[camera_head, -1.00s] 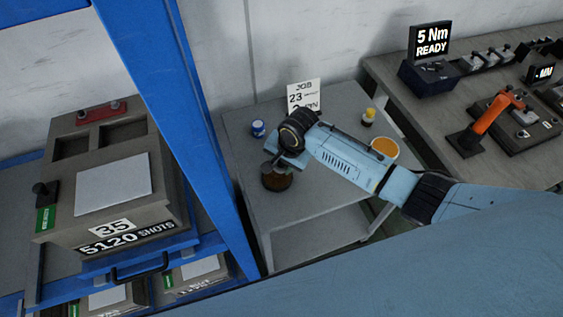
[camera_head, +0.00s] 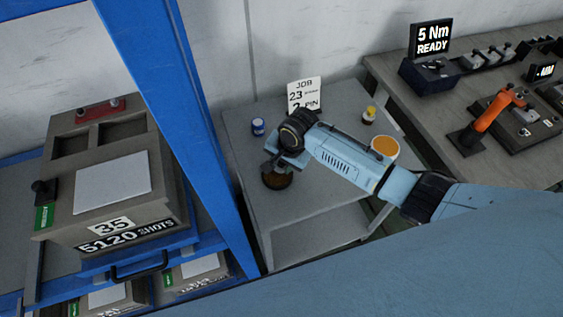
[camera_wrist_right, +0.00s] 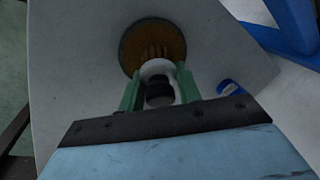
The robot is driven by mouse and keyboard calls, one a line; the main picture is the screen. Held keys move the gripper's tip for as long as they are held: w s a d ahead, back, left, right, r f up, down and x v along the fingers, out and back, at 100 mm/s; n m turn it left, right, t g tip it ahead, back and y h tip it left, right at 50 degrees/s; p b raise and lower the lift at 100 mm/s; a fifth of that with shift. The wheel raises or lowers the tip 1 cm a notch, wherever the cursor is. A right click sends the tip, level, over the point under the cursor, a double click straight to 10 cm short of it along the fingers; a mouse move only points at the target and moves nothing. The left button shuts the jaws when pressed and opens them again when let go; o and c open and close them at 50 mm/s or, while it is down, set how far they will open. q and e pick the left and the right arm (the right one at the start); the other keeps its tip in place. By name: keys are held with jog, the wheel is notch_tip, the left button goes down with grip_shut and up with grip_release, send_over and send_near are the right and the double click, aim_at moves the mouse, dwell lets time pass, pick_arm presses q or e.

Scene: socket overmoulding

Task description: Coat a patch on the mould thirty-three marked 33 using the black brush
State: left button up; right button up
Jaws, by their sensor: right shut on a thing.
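My right gripper (camera_head: 284,163) is over a round brown pot (camera_head: 277,180) on the grey cart. In the right wrist view its green fingers (camera_wrist_right: 158,84) are shut on a short piece with a white collar and a black end (camera_wrist_right: 159,92), which looks like the black brush. Its far end lies over the brown pot (camera_wrist_right: 138,38), and I cannot tell how deep it sits. A mould marked 35 (camera_head: 112,187) stands on the blue rack at the left. Other moulds (camera_head: 197,270) sit lower, their numbers unreadable. I see no mark 33. My left gripper is out of view.
The grey cart (camera_head: 320,215) also holds a blue jar (camera_head: 258,127), a yellow-topped bottle (camera_head: 369,116), a white tub with orange contents (camera_head: 384,149) and a job card (camera_head: 304,95). A blue rack post (camera_head: 185,120) stands between mould and cart. A bench (camera_head: 440,110) is at right.

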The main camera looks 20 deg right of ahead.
jog(key=shift+s+f+p, duration=0.1)
jog(key=shift+s+p, duration=0.05)
jog(key=shift+p, duration=0.3)
dwell(1.5)
notch_tip(320, 180, up, 7)
jog(key=p, duration=0.8)
jog(key=shift+p, duration=0.3)
dwell(0.5)
